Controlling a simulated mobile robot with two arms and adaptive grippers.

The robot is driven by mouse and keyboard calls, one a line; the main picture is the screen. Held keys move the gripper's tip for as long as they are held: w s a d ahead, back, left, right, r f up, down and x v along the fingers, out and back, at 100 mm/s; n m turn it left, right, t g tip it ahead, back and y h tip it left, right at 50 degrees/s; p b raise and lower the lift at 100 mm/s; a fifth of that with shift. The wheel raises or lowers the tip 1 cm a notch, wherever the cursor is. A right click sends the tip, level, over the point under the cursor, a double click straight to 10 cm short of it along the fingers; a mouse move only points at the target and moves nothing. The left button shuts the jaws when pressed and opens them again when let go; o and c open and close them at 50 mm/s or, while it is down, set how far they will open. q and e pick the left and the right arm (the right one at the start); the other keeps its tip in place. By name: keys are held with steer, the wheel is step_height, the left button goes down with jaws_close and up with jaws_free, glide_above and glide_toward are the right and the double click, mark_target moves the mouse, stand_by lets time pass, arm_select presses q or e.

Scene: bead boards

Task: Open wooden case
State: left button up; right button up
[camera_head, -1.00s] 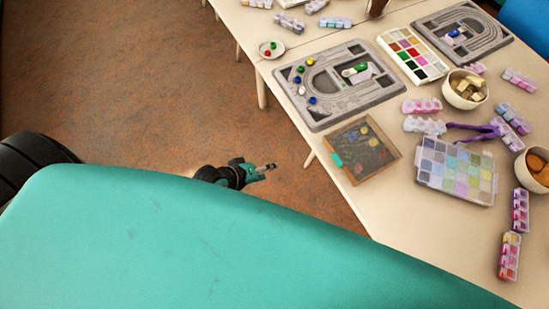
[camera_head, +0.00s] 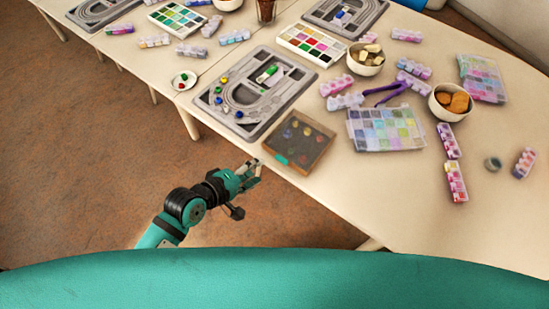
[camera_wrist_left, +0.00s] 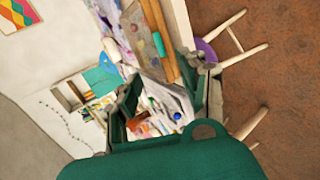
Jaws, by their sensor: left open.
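The wooden case (camera_head: 274,151) lies shut near the table's front edge in the head view. It has a wooden frame, a dark see-through lid with colored pieces under it, and a teal clasp (camera_head: 281,159) on its near side. My left gripper (camera_head: 253,168) is open and empty, just off the table edge, to the left of and nearer than the case, apart from it. In the left wrist view the case's wooden edge (camera_wrist_left: 159,22) shows above my open left gripper (camera_wrist_left: 165,98), with the teal clasp (camera_wrist_left: 158,44) there too. My right gripper is not in view.
A grey bead board (camera_head: 283,99) lies behind the case. A clear bead box (camera_head: 389,146), a purple tool (camera_head: 387,91) and a bowl (camera_head: 365,68) stand to its right. The table front to the case's right (camera_head: 385,190) is clear.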

mark_target(278, 158)
arm_select(q)
steer(key=x, duration=1)
steer(key=shift+w+f, duration=0.1)
steer(key=shift+d, duration=0.1)
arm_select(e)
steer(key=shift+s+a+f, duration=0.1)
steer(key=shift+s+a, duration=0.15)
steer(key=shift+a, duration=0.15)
arm_select(q)
steer(key=shift+c, duration=0.4)
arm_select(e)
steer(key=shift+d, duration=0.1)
